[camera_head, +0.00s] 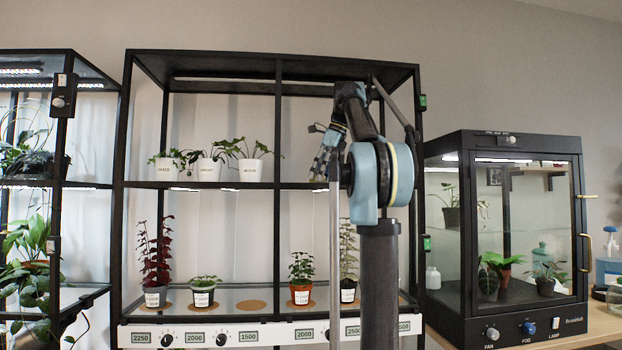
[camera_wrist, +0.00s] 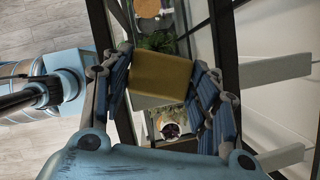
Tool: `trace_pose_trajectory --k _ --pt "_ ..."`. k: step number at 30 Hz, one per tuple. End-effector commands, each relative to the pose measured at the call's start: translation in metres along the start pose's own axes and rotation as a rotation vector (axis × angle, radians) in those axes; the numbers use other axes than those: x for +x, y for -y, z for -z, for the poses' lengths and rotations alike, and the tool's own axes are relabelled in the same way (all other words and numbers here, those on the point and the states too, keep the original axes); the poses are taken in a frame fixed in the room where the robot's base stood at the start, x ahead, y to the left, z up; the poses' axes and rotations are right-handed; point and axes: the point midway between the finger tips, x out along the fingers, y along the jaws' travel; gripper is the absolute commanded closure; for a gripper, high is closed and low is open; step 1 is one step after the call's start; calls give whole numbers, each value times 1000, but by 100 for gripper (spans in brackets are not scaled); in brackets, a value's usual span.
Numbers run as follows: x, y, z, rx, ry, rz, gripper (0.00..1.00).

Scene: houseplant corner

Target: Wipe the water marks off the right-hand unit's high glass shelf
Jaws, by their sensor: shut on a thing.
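The wide black-framed unit has a high glass shelf (camera_head: 300,186) at mid-height; its right part is partly hidden behind my arm. No water marks can be made out on it. My gripper (camera_head: 325,155) is at the right half of this unit, a little above the high shelf's level. In the wrist view, my gripper (camera_wrist: 160,85) is shut on a mustard-yellow block (camera_wrist: 161,73), which looks like a sponge. The block is not discernible in the head view. I cannot tell whether it touches the glass.
Three white pots (camera_head: 209,170) with plants stand on the high shelf's left half. Below, potted plants (camera_head: 301,291) stand on cork mats. A black frame post (camera_head: 278,150) divides the unit. A glass cabinet (camera_head: 510,220) stands right; another plant unit (camera_head: 62,150) stands left.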

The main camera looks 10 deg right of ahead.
Motion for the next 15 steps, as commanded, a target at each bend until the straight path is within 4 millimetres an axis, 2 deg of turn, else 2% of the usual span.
trace_pose_trajectory --k 15 --pt "-9 10 22 3 -2 1 68"
